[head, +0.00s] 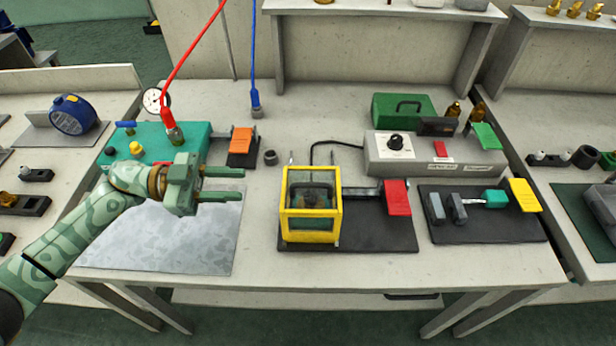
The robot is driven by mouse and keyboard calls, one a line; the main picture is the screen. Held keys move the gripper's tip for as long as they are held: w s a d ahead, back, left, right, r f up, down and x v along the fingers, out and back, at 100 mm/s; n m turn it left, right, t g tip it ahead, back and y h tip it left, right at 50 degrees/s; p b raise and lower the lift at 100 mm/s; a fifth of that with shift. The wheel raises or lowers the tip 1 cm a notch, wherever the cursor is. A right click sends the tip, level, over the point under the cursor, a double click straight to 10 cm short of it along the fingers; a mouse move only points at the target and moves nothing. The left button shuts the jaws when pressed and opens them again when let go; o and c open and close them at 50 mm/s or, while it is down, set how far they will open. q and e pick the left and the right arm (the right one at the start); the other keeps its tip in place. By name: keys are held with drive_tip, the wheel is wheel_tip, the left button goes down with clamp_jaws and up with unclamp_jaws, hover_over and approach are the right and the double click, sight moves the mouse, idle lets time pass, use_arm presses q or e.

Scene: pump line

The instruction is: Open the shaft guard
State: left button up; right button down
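The shaft guard (310,239) is a yellow-framed box with clear panels in the middle of the table. It stands upright on a dark base plate (385,237) and appears closed. A dark handle shape shows at its upper part, and the parts inside are seen only dimly. A dark shaft-like bar runs from its right side toward a red flag-shaped plate (397,198). My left gripper (242,184) is open and empty, left of the guard and apart from it, with its fingers pointing right. My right gripper is not in view.
A grey control box (435,160) and a green case (402,107) stand behind right. A dark plate (480,230) with grey parts lies right. A bare metal sheet (160,245) lies front left.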

sight(308, 185)
use_arm(q)
drive_tip(key=d, duration=1.4)
drive_tip(key=shift+d+r, duration=0.1)
drive_tip(key=shift+d, duration=0.2)
drive_tip(key=shift+w, duration=0.1)
clamp_jaws()
